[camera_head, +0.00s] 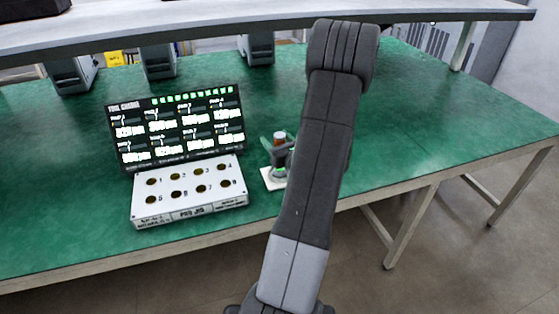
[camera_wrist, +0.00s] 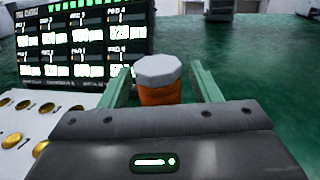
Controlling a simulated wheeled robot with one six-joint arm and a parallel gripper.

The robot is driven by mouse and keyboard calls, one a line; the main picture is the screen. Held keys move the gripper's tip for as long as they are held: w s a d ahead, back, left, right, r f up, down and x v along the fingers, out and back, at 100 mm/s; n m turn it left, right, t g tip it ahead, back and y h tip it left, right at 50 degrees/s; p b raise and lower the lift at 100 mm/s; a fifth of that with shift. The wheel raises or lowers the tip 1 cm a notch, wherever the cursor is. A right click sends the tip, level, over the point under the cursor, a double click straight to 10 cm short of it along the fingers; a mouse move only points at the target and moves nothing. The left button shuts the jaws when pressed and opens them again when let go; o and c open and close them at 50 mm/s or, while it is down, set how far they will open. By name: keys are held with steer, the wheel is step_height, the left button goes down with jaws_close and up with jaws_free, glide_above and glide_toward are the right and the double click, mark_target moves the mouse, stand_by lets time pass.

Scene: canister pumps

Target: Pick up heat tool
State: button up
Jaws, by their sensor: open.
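The heat tool (camera_wrist: 160,82) appears to be the upright orange cylinder with a pale grey faceted cap in the middle of the wrist view. My gripper (camera_wrist: 160,72) is open, with one green finger on each side of the tool. A gap seems to show between the tool and each finger. The tool's lower part is hidden behind the gripper body in the wrist view.
A white jig box (camera_head: 188,190) with several numbered round pads stands left of the tool. A black display screen (camera_head: 177,128) stands behind it. A grey shelf (camera_head: 230,28) runs along the back. The green table (camera_head: 440,120) is clear to the right.

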jaws_close()
steer(key=shift+r, duration=0.15)
stand_by(0.4)
